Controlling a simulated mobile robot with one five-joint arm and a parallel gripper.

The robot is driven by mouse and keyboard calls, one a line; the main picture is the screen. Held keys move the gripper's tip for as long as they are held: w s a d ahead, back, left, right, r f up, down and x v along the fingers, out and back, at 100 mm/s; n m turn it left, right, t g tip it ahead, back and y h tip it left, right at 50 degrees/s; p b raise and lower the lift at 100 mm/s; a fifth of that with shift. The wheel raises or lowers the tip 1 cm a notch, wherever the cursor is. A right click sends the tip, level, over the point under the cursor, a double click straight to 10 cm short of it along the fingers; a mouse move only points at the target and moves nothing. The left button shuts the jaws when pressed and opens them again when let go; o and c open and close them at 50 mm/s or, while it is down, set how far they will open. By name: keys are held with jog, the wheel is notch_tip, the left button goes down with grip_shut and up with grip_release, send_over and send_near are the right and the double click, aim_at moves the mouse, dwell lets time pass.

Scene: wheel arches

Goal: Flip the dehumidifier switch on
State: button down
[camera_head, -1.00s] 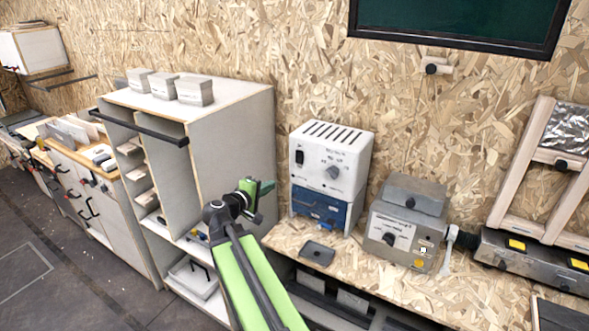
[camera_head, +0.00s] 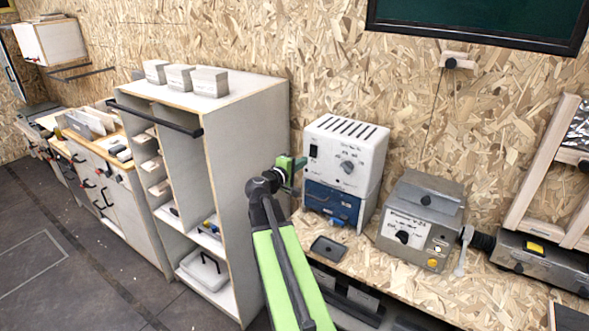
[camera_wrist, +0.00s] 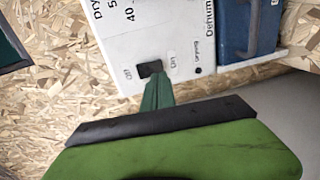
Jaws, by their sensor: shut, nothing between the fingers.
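The dehumidifier (camera_head: 345,155) is a white box with a slotted top, a grey dial and a black rocker switch (camera_head: 313,151) at its front left. It stands on a blue drawer unit. In the wrist view the white panel (camera_wrist: 180,40) appears turned, with part of the word "Dehum" readable. The black switch (camera_wrist: 150,69) shows there between two small labels; which way it is set is unclear. My gripper (camera_head: 302,163) is shut and empty, close to the panel's left side. In the wrist view its green tip (camera_wrist: 156,88) reaches the switch's lower edge; contact cannot be told.
The blue drawer unit (camera_head: 330,205) has a handle at its front. A grey metal device (camera_head: 415,225) stands to the right on the bench (camera_head: 375,268). A tall white shelf cabinet (camera_head: 247,150) stands close on my arm's left. A dark tray (camera_head: 328,247) lies in front.

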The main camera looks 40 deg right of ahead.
aim_at(312, 156)
jog(key=shift+x, duration=2.1)
jog(key=shift+w+d+f+b, duration=0.1)
jog(key=shift+d+f+b, duration=0.15)
jog(key=shift+b, duration=0.1)
jog(key=shift+a+r, duration=0.1)
jog(key=shift+r, duration=0.1)
jog(key=f+b+v, duration=0.1)
jog(key=f+v, duration=0.2)
jog(key=v, duration=1)
jog(key=shift+s+a+f, duration=0.15)
jog(key=shift+s+a, duration=0.05)
jog(key=shift+a, duration=0.3)
